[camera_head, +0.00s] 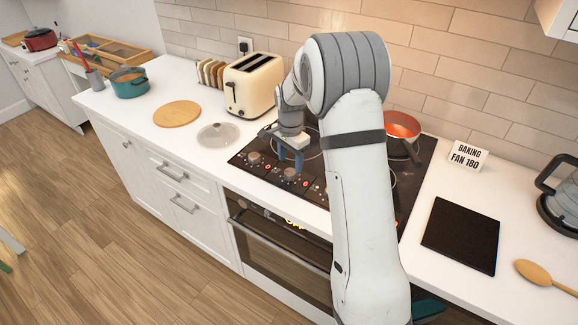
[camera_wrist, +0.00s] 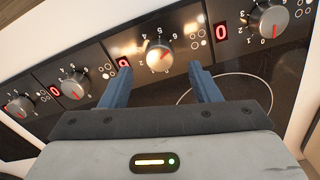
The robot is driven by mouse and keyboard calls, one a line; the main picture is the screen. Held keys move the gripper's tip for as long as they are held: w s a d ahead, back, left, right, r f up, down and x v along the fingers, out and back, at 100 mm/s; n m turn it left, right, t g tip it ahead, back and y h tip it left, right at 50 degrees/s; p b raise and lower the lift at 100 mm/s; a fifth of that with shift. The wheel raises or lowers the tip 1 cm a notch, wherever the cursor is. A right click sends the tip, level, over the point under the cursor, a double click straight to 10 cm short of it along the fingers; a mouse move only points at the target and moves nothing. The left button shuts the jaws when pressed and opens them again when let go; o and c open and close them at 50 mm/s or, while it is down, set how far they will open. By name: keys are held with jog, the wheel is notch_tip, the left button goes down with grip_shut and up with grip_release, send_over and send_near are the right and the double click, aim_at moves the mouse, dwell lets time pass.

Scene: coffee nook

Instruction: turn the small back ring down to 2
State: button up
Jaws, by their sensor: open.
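The black hob (camera_head: 240,160) has a front strip of grey knobs with red displays. My gripper (camera_head: 290,161) is open, fingers pointing down just behind one grey knob (camera_head: 289,174). In the wrist view my blue fingers (camera_wrist: 160,68) sit either side of a knob (camera_wrist: 160,57) with a number scale around it; contact cannot be told. Which ring this knob serves cannot be told.
Neighbouring knobs stand left (camera_wrist: 73,87) and right (camera_wrist: 270,20), with displays reading 0. An orange-red pan (camera_head: 402,130) sits at the hob's back right. A cream toaster (camera_head: 254,84) and glass lid (camera_head: 218,134) are left; a black board (camera_head: 461,235) is right.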

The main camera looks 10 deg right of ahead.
aim_at(290, 171)
jog(key=shift+f+p, duration=0.3)
jog(key=shift+f, duration=1.7)
jog(key=shift+c, duration=0.6)
